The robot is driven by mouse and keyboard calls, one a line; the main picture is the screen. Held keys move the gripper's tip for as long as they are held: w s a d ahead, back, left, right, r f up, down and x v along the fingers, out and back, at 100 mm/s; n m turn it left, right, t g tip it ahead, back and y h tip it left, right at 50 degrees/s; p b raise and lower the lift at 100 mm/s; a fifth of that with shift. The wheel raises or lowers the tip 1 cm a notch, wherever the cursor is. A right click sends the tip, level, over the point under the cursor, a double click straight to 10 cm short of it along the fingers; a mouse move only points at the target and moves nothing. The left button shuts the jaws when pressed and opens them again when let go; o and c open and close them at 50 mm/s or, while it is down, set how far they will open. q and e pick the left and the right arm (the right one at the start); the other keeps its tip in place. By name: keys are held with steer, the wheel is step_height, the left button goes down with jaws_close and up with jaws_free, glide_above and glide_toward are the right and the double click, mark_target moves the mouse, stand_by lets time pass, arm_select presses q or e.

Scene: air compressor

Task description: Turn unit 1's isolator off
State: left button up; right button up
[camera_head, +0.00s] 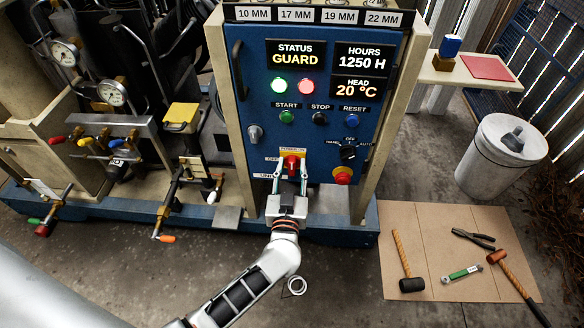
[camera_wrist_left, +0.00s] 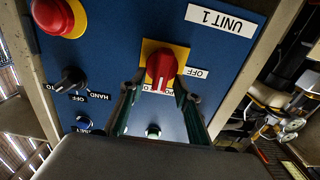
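Unit 1's isolator is a red rotary handle (camera_head: 291,162) on a yellow plate, low on the blue panel (camera_head: 262,112). It also shows in the left wrist view (camera_wrist_left: 161,66), beside the UNIT 1 label (camera_wrist_left: 220,19) and the OFF label (camera_wrist_left: 196,72). Its white mark points away from OFF, toward the label above the handle in the head view. My left gripper (camera_head: 290,174) is at the handle, fingers apart, with one finger on each side of it; in the wrist view the fingers (camera_wrist_left: 158,84) show slim gaps. Contact cannot be told. My right gripper is out of view.
A red and yellow button (camera_head: 342,175) and a black HAND/OFF/AUTO selector (camera_head: 348,153) sit right of the isolator. Valves and pipes (camera_head: 176,190) crowd the left. A cardboard sheet (camera_head: 440,225) with tools lies on the floor at right, near a white drum (camera_head: 500,160).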

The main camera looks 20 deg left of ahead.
arm_select(q)
jaws_close()
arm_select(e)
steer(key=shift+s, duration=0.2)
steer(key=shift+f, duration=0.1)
